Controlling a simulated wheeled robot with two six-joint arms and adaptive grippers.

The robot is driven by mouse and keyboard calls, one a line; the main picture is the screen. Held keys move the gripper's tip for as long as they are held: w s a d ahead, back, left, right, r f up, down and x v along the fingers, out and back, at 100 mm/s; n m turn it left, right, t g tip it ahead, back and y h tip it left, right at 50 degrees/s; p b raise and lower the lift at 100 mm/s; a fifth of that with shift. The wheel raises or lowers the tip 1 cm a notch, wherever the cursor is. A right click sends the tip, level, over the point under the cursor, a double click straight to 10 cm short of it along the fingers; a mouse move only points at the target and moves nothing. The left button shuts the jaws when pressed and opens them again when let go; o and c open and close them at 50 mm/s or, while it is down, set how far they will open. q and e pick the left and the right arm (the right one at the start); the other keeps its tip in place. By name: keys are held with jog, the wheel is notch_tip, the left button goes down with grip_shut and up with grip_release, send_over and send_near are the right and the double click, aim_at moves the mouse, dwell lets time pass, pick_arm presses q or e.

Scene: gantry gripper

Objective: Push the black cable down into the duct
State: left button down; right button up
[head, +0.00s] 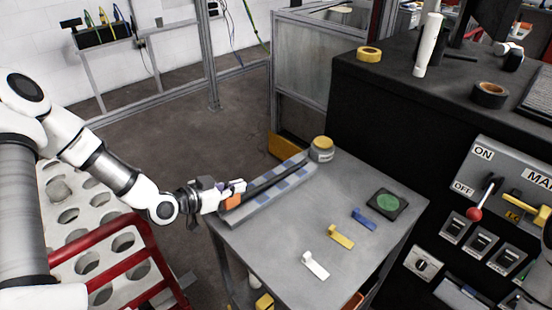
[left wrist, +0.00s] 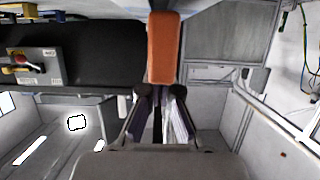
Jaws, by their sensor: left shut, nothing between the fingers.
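The duct (head: 262,205) is a long grey channel with blue-grey patches, lying diagonally along the far left edge of the grey table. The black cable (head: 278,177) runs lengthwise along it; I cannot tell how deep it sits. My left gripper (head: 240,187) is shut at the near left end of the duct, close to the cable's near end. An orange block (head: 232,202) shows just below the fingers. In the left wrist view the orange block (left wrist: 163,45) lies beyond the fingertips (left wrist: 161,90); whether they touch is unclear. The cable is not clear there. My right gripper is not in view.
A yellow-lidded jar (head: 322,149) stands at the duct's far end. White (head: 315,265), yellow (head: 341,237) and blue (head: 363,219) clips and a black pad with a green disc (head: 387,203) lie on the table. A control panel (head: 500,205) stands at right.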

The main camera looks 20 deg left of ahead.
pick_arm(q)
jog(key=shift+s+a+f+b, duration=0.1)
jog(key=shift+s+f+b, duration=0.15)
jog(key=shift+f, duration=0.4)
jog(key=shift+s+a+f+b, duration=0.15)
jog(key=shift+f+b, duration=0.15)
jog(key=shift+f, duration=0.35)
jog(key=r+p, duration=0.1)
jog(key=s+r+p, duration=0.1)
jog(key=p, duration=0.1)
jog(key=shift+s+a+r+p, duration=0.1)
jog(key=shift+a+r+p, duration=0.1)
jog(key=shift+p, duration=0.1)
jog(key=p+v, duration=0.7)
jog(key=p, duration=0.1)
jog(key=shift+f, duration=0.2)
jog(key=shift+s+a, duration=0.1)
jog(key=shift+s, duration=0.05)
